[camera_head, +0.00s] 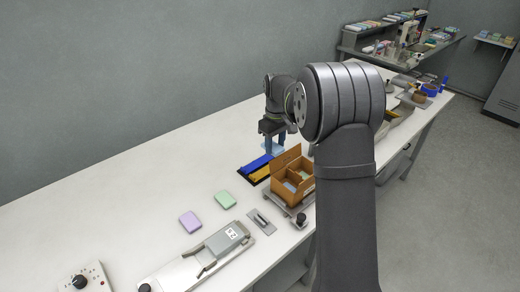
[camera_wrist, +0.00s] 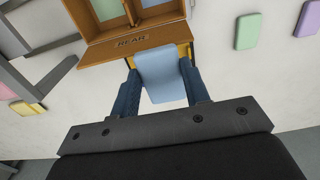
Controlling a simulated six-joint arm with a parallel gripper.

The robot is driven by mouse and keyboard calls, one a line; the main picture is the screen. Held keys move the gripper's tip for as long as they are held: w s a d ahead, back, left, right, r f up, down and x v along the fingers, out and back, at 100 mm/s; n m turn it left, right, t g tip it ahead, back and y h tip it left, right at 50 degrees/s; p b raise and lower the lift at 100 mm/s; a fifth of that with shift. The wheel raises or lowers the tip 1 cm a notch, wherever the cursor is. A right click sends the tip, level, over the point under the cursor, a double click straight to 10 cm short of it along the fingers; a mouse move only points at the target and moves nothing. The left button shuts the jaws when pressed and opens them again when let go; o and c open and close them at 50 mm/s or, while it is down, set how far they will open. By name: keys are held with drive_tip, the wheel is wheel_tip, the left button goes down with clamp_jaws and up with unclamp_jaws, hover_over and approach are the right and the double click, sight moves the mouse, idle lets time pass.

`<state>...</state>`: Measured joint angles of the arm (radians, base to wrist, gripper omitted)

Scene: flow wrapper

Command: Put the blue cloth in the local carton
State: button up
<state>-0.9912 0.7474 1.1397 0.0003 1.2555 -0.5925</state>
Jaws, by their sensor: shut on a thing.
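My gripper (camera_wrist: 161,84) is shut on a light blue cloth (camera_wrist: 160,70), a flat rounded piece held between its two dark blue fingers. In the head view my gripper (camera_head: 273,142) is above the table, behind the brown carton (camera_head: 292,190), and part of the cloth (camera_head: 266,148) shows beside the fingers. The carton is open and divided into compartments, with pale pieces inside. In the wrist view the carton (camera_wrist: 170,35) bears the word REAR on its near flap, and the cloth's far edge appears close to that flap. The picture does not settle their height difference.
A black tray with blue and yellow bars (camera_head: 257,167) lies left of the carton. A green piece (camera_head: 225,199) and a purple piece (camera_head: 190,221) lie on the white table. A grey machine (camera_head: 205,258) stands in front.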

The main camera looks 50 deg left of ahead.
drive_tip(key=d+f, duration=0.4)
drive_tip(key=d, duration=0.5)
drive_tip(key=shift+s+d+f, duration=0.3)
drive_tip(key=shift+s+f, duration=0.05)
drive_tip(key=shift+s, duration=0.1)
drive_tip(key=shift+f, duration=0.25)
idle(1.1)
drive_tip(key=shift+f, duration=0.35)
drive_tip(key=o, duration=1)
drive_tip(key=shift+o, duration=0.2)
